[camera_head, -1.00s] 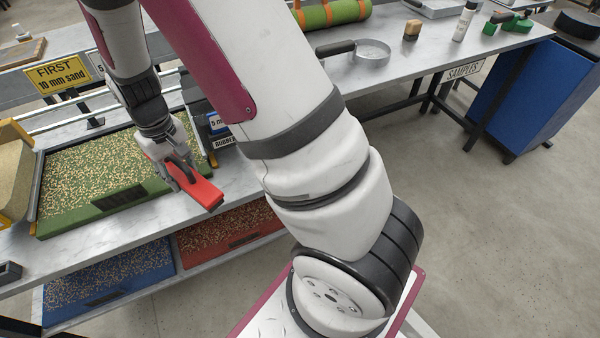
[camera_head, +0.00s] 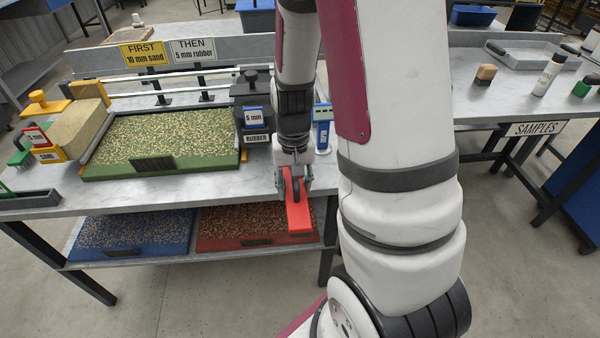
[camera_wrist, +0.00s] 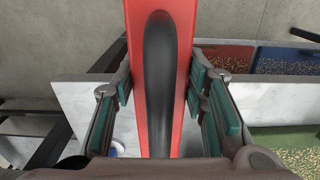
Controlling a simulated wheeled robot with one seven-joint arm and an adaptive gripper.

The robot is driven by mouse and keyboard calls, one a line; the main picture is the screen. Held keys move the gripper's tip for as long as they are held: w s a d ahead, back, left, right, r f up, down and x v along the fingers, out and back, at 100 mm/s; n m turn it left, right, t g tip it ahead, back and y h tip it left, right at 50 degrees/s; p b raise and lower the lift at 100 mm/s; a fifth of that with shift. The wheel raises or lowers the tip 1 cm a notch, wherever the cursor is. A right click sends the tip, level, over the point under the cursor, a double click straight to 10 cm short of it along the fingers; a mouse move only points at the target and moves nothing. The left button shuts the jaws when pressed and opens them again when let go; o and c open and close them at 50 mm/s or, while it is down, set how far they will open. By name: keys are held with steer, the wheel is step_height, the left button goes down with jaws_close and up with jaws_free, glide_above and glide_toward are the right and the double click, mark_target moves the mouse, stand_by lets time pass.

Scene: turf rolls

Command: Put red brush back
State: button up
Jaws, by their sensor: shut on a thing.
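The red brush (camera_head: 299,216), a long red block with a black handle, hangs from my gripper (camera_head: 293,183) in the head view. In the wrist view the brush (camera_wrist: 138,60) runs upright through the middle, its black arched handle facing the camera. My gripper (camera_wrist: 160,95) is shut on it, with teal finger pads on both sides. The brush shows at the bench's front edge, right of the green turf tray (camera_head: 160,165). Its height above the bench is hard to tell.
A black rubber bin (camera_head: 252,120) and a blue device (camera_head: 322,128) stand close to my gripper. A sand bin (camera_head: 75,130) and a dark shallow tray (camera_head: 30,200) are at left. Blue and red trays (camera_head: 250,240) fill the lower shelf. The samples table (camera_head: 480,110) stands right.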

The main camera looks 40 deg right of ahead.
steer(key=w+d, duration=0.3)
steer(key=d, duration=0.1)
steer(key=w+d, duration=0.2)
steer(key=shift+w+d+f, duration=0.35)
steer(key=shift+d+f, duration=0.05)
steer(key=shift+f+b, duration=0.35)
steer(key=shift+f, duration=1.4)
steer(key=shift+f, duration=0.1)
steer(key=o, duration=1.4)
